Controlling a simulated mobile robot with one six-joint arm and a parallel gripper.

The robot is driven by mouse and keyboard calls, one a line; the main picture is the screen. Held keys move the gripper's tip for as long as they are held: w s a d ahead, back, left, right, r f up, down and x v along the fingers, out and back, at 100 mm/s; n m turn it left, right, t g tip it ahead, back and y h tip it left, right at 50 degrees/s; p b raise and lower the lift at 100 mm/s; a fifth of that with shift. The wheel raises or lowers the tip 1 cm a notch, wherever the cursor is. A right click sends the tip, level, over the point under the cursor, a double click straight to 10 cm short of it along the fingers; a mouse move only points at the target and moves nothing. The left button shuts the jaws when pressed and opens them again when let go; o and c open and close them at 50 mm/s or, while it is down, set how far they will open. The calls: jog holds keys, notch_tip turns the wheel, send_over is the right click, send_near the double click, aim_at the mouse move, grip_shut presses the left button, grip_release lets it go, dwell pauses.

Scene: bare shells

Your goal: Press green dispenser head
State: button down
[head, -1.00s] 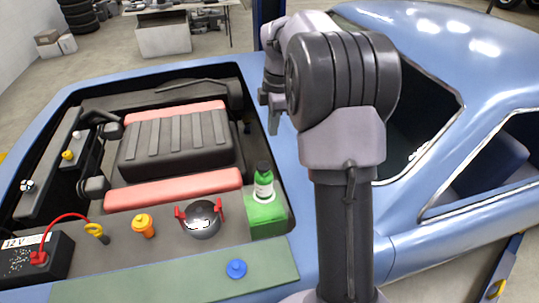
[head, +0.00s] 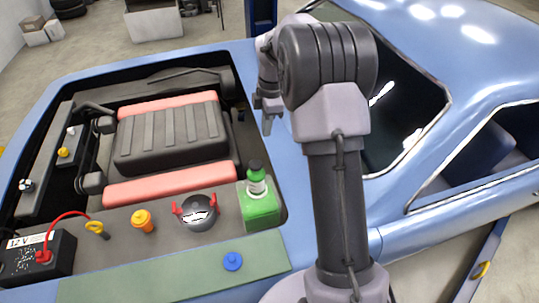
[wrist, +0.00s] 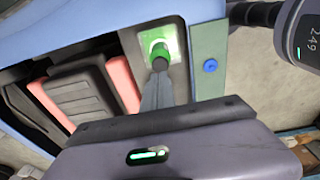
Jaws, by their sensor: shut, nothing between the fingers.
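A round pot with red clips (head: 197,212), an orange cap (head: 142,220), a yellow dipstick ring (head: 97,228) and a battery (head: 36,258) line the bay's front. A blue knob (head: 232,261) sits on the green front panel (head: 170,278). The car's windscreen stands right of my arm.

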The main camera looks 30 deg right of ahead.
jog(key=a, duration=0.1)
send_over(263, 172)
notch_tip(263, 172, down, 14)
jog(key=shift+a+p, duration=0.1)
jog(key=shift+p, duration=0.35)
